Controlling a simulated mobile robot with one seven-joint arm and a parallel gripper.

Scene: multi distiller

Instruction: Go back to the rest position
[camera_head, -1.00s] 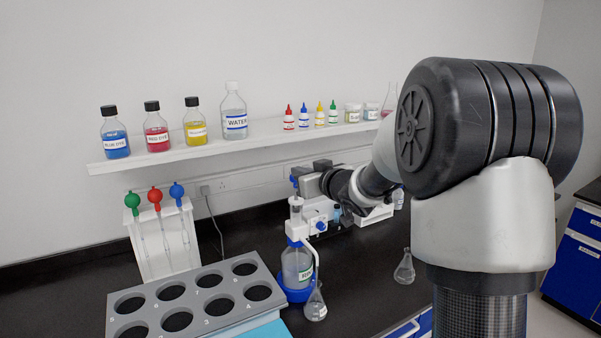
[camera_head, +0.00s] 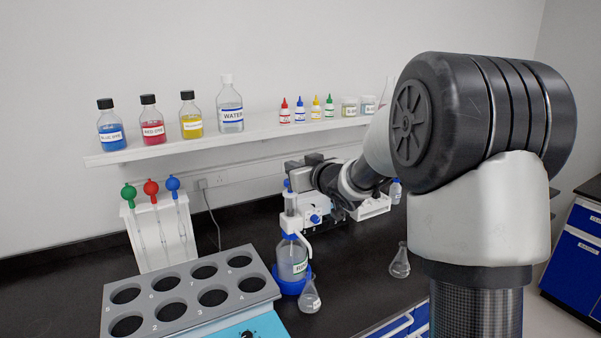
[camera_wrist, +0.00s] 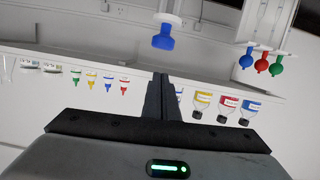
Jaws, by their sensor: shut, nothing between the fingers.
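My gripper (camera_head: 298,174) is at the top of the bottle-top dispenser (camera_head: 297,214), in the middle of the head view; its fingertips are hard to make out there. In the wrist view my gripper's fingers (camera_wrist: 160,88) are together, with nothing between them. That view is upside down. A blue knob-like part (camera_wrist: 163,38) shows beyond the fingertips, apart from them in the picture. The dispenser sits on a clear bottle (camera_head: 291,258) in a blue base. My arm's large black and white joint fills the right of the head view and hides part of the bench.
The wall shelf (camera_head: 180,148) holds dye bottles, a water bottle (camera_head: 231,117) and several small dropper bottles. A grey rack with round holes (camera_head: 235,297) and a pipette stand (camera_head: 160,232) are at left. Flasks (camera_head: 310,297) (camera_head: 400,262) stand on the black bench.

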